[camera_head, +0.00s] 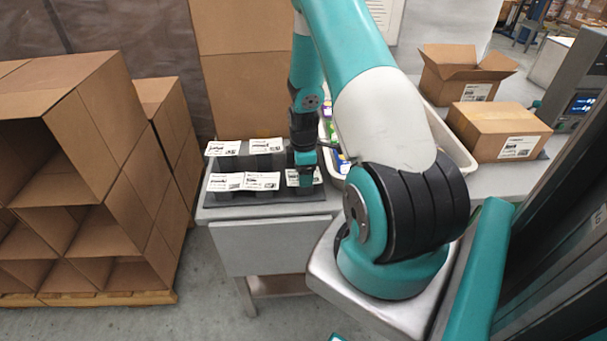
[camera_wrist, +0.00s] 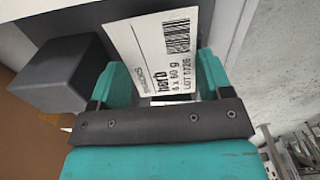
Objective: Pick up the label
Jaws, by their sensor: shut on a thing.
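The label (camera_wrist: 152,42) is a white card with a barcode and the print "herb 6 x 60 g LOT 5726". In the wrist view it stands between the two teal fingers of my gripper (camera_wrist: 165,72), which is shut on it. In the head view my gripper (camera_head: 305,168) is at the front right of the dark label stand, and the label (camera_head: 303,178) shows just below it. Part of the label is hidden by the gripper. I cannot tell whether it still touches its block. Several other white labels (camera_head: 223,148) lie on dark blocks of the stand.
The label stand (camera_head: 240,199) sits on a grey bench. A pale bin (camera_head: 455,150) with colourful packs is to the right, partly behind my arm. A closed carton (camera_head: 497,130) and an open carton (camera_head: 447,88) stand farther right. Stacked cardboard boxes (camera_head: 125,115) are at the left.

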